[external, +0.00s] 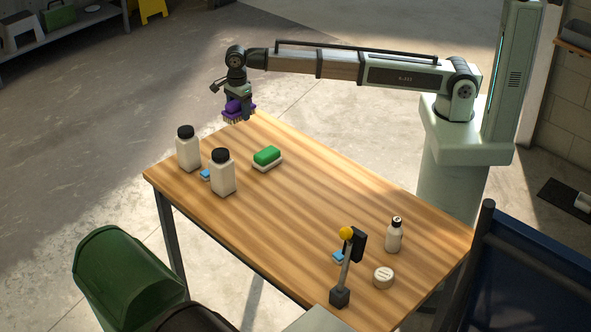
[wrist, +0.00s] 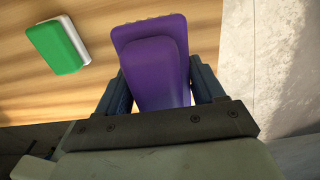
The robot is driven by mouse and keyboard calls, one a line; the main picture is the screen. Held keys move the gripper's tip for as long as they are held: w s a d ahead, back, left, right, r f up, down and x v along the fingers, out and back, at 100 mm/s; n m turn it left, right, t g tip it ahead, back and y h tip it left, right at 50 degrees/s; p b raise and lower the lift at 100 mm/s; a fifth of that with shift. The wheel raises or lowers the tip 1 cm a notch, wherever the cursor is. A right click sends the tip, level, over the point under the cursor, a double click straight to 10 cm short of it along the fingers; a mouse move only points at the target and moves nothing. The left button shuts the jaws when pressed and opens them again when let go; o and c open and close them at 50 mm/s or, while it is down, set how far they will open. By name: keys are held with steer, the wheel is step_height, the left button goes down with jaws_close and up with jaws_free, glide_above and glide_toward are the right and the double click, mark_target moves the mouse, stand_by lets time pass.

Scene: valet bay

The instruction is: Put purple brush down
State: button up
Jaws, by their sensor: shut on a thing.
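The purple brush (external: 238,106) is held in my gripper (external: 239,100) at the far corner of the wooden table (external: 330,200). Its bristles face down. In the wrist view the purple brush (wrist: 155,62) sits between the two fingers of my gripper (wrist: 158,88), which are shut on its sides. The brush appears to be above the table's far edge; I cannot tell whether its bristles touch the wood.
A green and white brush or sponge (external: 267,158) lies nearby, also in the wrist view (wrist: 57,45). Two black-capped white bottles (external: 188,150) (external: 222,173) stand left. A small bottle (external: 394,236), round tin (external: 383,277) and stand (external: 342,280) are at the near right. The table middle is clear.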

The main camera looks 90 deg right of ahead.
step_height(320, 180, up, 5)
steer(key=shift+r, duration=0.2)
steer(key=s+a+n, duration=0.2)
steer(key=a+n, duration=0.1)
steer(key=a, duration=0.7)
steer(key=s+a+n, duration=0.2)
steer(key=a+n, duration=0.1)
steer(key=a, duration=0.6)
steer(key=n, duration=0.8)
glide_above(289, 220)
step_height(289, 220, down, 4)
steer(key=shift+d+f, duration=0.1)
steer(key=shift+f, duration=5.5)
steer(key=o, duration=1.1)
steer(key=shift+f, duration=0.15)
